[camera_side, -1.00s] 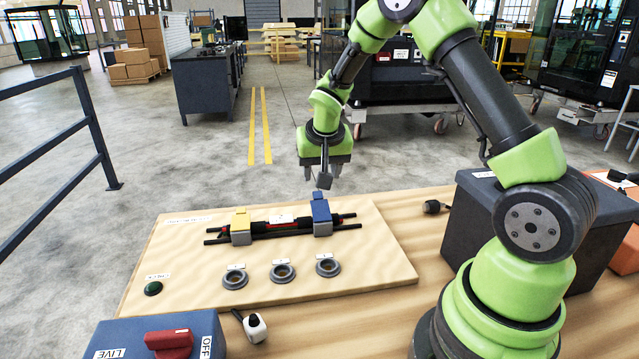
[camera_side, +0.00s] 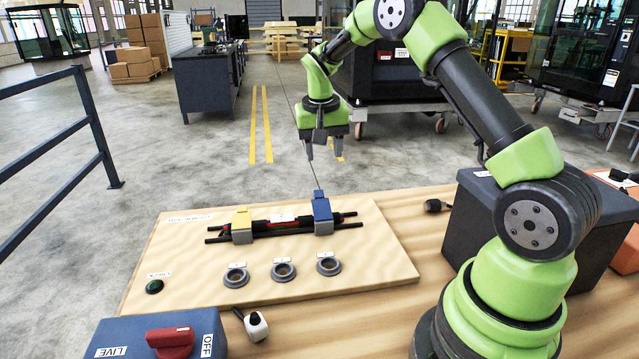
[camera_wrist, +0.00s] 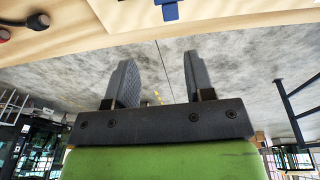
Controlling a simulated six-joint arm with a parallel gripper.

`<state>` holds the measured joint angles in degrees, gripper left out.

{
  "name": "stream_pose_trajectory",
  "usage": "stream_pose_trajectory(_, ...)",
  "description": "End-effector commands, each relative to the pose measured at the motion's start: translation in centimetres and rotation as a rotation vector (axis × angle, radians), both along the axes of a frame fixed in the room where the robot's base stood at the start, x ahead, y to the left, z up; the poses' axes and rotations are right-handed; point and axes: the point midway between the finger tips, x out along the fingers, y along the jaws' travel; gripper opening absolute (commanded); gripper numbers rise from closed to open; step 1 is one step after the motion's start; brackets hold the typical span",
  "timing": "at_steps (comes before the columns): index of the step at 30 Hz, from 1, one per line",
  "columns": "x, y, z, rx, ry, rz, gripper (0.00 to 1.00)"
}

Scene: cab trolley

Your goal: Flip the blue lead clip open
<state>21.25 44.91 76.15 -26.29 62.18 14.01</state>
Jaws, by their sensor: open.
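The blue lead clip (camera_side: 322,212) sits at the right end of the dark cable bundle on the wooden board. Its blue top stands on a grey base; whether it is latched I cannot tell. The yellow clip (camera_side: 241,226) sits at the left end of the same bundle. My gripper (camera_side: 323,156) is open and empty, above and behind the blue clip, clear of it. In the wrist view both fingers (camera_wrist: 158,80) are apart, with part of a blue piece (camera_wrist: 170,10), seemingly the blue clip, at the top edge.
The board (camera_side: 190,280) carries three grey ring sockets (camera_side: 283,271) in front of the clips and a green button (camera_side: 154,286). A blue box with a red switch (camera_side: 171,342) stands front left. A dark box (camera_side: 480,215) stands right. A small black-and-white object (camera_side: 255,325) lies in front.

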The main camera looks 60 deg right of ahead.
Motion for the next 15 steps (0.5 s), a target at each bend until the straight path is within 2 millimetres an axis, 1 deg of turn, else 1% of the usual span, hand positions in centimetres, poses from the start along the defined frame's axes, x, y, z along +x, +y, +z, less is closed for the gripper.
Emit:
stream_pose_trajectory(1, 0.4, -0.2, 0.0, 0.037, 0.016, -0.002, 0.49)
stream_pose_trajectory(4, 0.8, -0.2, 0.2, 0.106, 0.041, 0.012, 0.49)
stream_pose_trajectory(9, 1.1, 0.0, 0.1, 0.163, 0.055, 0.029, 0.49)
stream_pose_trajectory(11, 1.1, 0.1, -0.5, 0.166, 0.057, 0.031, 0.49)
stream_pose_trajectory(14, 1.0, 0.1, -2.0, 0.166, 0.059, 0.031, 0.49)
stream_pose_trajectory(15, 1.0, 0.1, -2.8, 0.166, 0.060, 0.030, 0.49)
